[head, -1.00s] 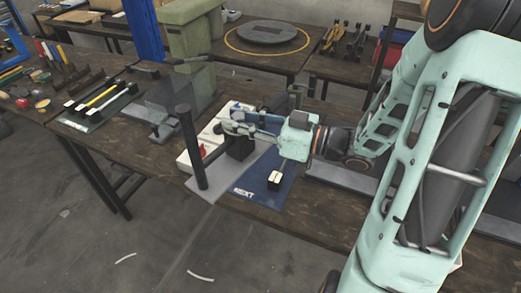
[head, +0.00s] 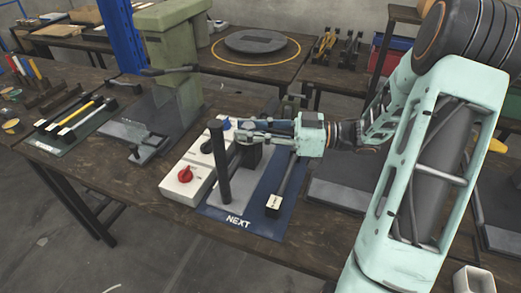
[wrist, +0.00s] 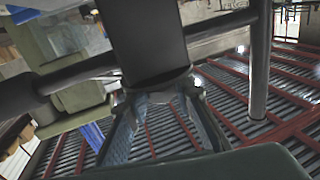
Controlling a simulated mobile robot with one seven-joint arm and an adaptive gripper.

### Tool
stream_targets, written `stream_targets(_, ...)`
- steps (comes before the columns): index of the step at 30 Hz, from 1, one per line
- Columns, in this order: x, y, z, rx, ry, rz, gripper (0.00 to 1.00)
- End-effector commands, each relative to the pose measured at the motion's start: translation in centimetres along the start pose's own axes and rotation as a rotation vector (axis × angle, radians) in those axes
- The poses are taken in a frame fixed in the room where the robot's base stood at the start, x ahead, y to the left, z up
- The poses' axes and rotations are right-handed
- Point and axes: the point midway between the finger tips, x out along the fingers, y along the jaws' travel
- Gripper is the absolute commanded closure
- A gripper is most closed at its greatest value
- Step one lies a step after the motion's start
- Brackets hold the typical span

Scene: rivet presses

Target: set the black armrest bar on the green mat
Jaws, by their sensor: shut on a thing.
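My gripper (head: 242,139) is shut on the black armrest bar (head: 220,170), above the blue mat. The bar has a long dark round part, nearly upright in the head view, and a dark block at the jaws. In the wrist view the dark block (wrist: 147,40) fills the space before the fingers (wrist: 158,90), with dark round parts on both sides. The green mat (head: 45,142) lies on the left part of the bench, apart from my gripper. Several bars, including a yellow one (head: 82,114) and a silver one (head: 78,122), lie on it.
A blue mat marked NEXT (head: 248,226) holds another bar with a pale-topped end block (head: 273,203). A white control box with a red knob (head: 185,174) and a green press (head: 172,50) with a clear guard stand between my gripper and the green mat.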

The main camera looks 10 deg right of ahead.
Motion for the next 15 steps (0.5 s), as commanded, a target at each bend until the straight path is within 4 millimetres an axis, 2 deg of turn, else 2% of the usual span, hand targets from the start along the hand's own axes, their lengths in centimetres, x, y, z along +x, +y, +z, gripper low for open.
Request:
stream_targets(1,-0.4,0.5,1.1,0.005,0.005,0.0,1.0)
stream_targets(6,-1.6,1.8,3.2,0.003,0.004,-0.001,1.0)
stream_targets(15,-2.5,2.8,4.7,0.002,0.003,-0.001,1.0)
